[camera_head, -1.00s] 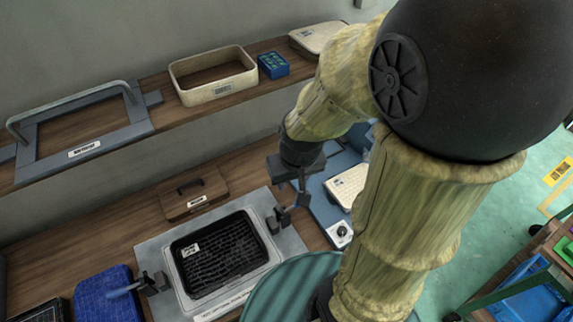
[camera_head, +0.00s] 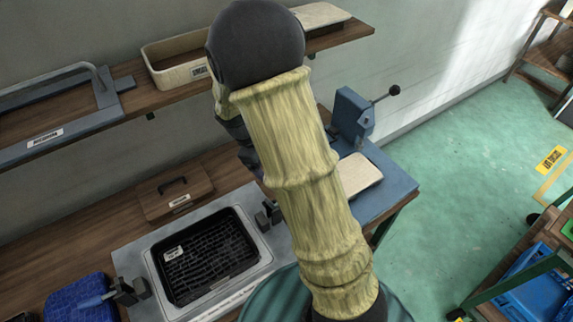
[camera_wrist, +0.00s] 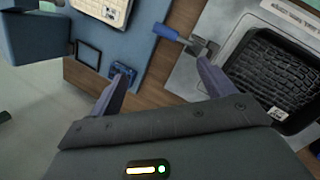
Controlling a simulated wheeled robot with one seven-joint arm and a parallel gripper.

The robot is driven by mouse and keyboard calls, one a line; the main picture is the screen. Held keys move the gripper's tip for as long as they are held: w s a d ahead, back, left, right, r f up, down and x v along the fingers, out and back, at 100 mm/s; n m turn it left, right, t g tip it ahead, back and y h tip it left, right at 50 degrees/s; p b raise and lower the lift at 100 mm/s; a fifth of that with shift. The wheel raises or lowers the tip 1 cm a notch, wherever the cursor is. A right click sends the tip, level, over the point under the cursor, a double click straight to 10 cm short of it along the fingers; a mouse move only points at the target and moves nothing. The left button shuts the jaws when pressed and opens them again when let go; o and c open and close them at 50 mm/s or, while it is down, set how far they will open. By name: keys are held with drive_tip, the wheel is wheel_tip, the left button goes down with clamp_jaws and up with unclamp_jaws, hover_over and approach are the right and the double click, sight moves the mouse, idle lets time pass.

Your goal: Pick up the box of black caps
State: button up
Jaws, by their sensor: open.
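A black box (camera_head: 224,282) filled with many small black pieces sits in a pale holder on a grey plate (camera_head: 127,262) on the lower bench. It has a white label. In the wrist view the black box (camera_wrist: 307,126) is at the right, partly cut off by the frame edge. My gripper (camera_wrist: 163,84) is open and empty, to the left of the box in the wrist view, with its fingers spread above the bench. In the head view my arm hides the fingers.
Grey clamps stand left (camera_head: 128,291) and right (camera_head: 268,214) of the box. A blue lever press (camera_head: 352,112) is at right. The shelf above holds a cream tray (camera_head: 160,78) and a grey frame (camera_head: 108,98).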

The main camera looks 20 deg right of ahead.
drive_tip(key=w+a+f+n+t+h+b, duration=0.2)
drive_tip(key=w+f+n+h+b, duration=0.7)
drive_tip(key=w+f, duration=0.6)
drive_tip(key=shift+w+a+f+n+t, duration=0.15)
drive_tip(key=shift+w+a+n+t, duration=0.4)
drive_tip(key=shift+n, duration=0.45)
drive_tip(key=shift+s, duration=0.1)
drive_tip(key=p+x, duration=0.1)
drive_tip(key=x, duration=1.1)
drive_tip(key=shift+s+d+f, duration=0.1)
drive_tip(key=shift+d, duration=0.1)
drive_tip(key=shift+s+a, duration=0.1)
